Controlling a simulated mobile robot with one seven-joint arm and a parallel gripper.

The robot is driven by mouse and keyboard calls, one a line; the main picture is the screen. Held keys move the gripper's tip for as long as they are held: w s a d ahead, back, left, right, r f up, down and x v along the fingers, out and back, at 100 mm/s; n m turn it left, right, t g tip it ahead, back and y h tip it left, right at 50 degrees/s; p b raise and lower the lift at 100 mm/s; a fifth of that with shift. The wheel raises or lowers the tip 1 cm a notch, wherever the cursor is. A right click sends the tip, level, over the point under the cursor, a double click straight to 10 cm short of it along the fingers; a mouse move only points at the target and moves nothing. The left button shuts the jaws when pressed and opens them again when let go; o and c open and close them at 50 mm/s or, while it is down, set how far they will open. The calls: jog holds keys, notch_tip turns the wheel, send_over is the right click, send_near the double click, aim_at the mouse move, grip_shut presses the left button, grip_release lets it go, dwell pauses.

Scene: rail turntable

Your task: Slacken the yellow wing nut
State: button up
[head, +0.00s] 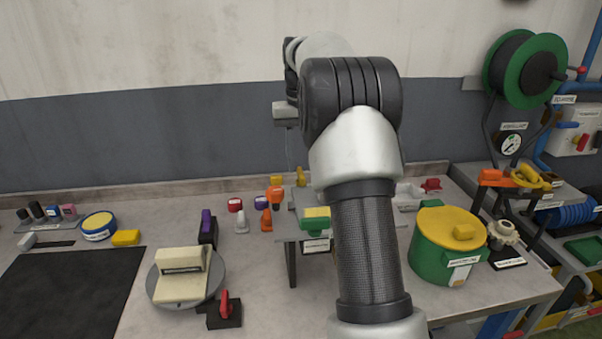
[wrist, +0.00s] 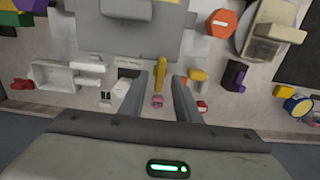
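A narrow yellow piece (wrist: 161,72), which looks like the wing nut, shows in the wrist view between the tips of my two fingers. In the head view it seems to be the small yellow piece (head: 300,176) at the back of the bench, beside my arm. My gripper (wrist: 159,78) is open, with one finger on each side of the yellow piece and a gap to each. I cannot tell how far beyond the fingertips it lies. A second yellow piece (wrist: 197,74) sits just right of the right finger.
A grey raised plate (wrist: 130,35) lies close beyond the fingertips. A white tray (wrist: 52,75) is to the left. In the head view are a round turntable (head: 216,294) with a cream block, and a green pot (head: 428,262) with a yellow lid. The bench front has bare patches.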

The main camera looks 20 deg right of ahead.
jog(key=shift+f, duration=1.15)
grip_shut()
